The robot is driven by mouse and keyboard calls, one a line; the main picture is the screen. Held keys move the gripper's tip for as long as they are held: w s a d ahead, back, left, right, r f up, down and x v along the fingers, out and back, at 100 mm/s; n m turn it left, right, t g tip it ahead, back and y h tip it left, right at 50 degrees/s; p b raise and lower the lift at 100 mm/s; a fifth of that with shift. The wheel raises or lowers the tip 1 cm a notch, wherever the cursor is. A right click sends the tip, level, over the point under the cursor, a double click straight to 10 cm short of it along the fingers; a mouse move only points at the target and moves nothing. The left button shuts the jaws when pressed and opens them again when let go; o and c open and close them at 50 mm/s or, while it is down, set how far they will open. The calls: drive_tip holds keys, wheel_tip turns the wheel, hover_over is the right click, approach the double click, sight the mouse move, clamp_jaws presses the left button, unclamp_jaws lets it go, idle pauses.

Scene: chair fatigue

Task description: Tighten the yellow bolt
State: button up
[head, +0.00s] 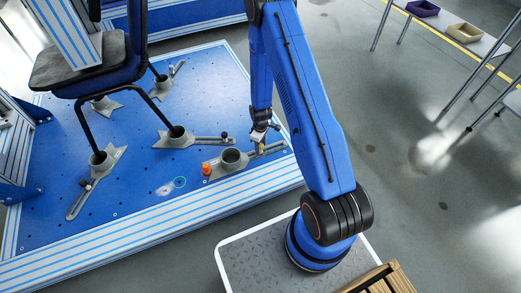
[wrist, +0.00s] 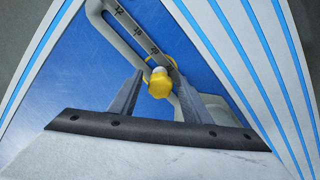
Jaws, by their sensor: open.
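The yellow bolt (wrist: 160,82) stands in the slot of a grey clamp arm (wrist: 125,32) in the wrist view. Its rounded yellow head is nearest the camera, with a second yellow part just behind it. My gripper (wrist: 159,88) is open, with one grey finger on each side of the bolt head. Gaps show between the fingers and the head; I cannot tell whether either touches. In the head view my gripper (head: 262,133) is at the slotted clamp (head: 232,161) near the platform's right edge. The bolt is small and partly hidden there.
A blue platform (head: 130,190) with a striped border carries a dark chair (head: 85,68) and several similar clamps. An orange knob (head: 206,169) sits left of the clamp. Grey floor between is clear.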

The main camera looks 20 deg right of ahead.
drive_tip(key=c, duration=1)
drive_tip(key=shift+m, duration=1.9)
drive_tip(key=o, duration=1)
drive_tip(key=shift+o, duration=0.2)
drive_tip(key=n, duration=0.4)
